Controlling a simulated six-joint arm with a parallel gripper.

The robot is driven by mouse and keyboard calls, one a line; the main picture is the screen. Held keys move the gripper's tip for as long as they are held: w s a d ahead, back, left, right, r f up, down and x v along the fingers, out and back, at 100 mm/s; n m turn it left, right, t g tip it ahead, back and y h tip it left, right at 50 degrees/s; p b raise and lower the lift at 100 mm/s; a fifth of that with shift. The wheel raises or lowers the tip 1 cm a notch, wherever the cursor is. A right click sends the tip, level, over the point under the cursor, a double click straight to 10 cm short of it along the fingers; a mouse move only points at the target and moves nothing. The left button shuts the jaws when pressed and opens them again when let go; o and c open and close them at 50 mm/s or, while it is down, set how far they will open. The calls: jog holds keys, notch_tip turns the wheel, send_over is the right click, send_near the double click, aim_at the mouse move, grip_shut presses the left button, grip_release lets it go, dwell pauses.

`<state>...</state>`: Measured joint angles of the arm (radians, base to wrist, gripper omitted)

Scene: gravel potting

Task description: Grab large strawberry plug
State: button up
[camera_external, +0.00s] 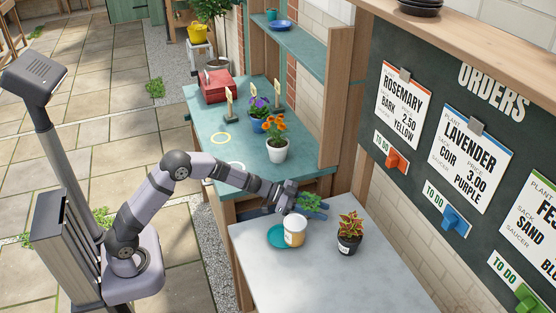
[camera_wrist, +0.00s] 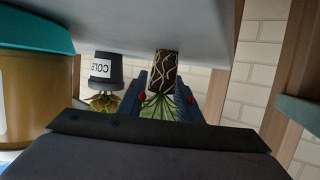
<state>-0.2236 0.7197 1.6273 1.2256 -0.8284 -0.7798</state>
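The strawberry plug shows in the wrist view as a dark root ball (camera_wrist: 163,70) laced with pale roots, with green leaves and red berries below it in the picture. I also cannot tell whether the root ball touches the table.
A white and tan container (camera_external: 295,232) stands close below my gripper, by a teal saucer (camera_external: 277,237). A dark pot (camera_external: 349,245) labelled COLE in the wrist view (camera_wrist: 100,72) holds a reddish plant. A potted orange flower (camera_external: 277,150) stands on the green bench. The grey table's front is clear.

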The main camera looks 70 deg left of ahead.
jog(key=shift+c, duration=0.4)
jog(key=c, duration=0.7)
notch_tip(320, 180, up, 10)
jog(key=shift+r+p, duration=0.1)
jog(key=shift+p, duration=0.95)
grip_shut()
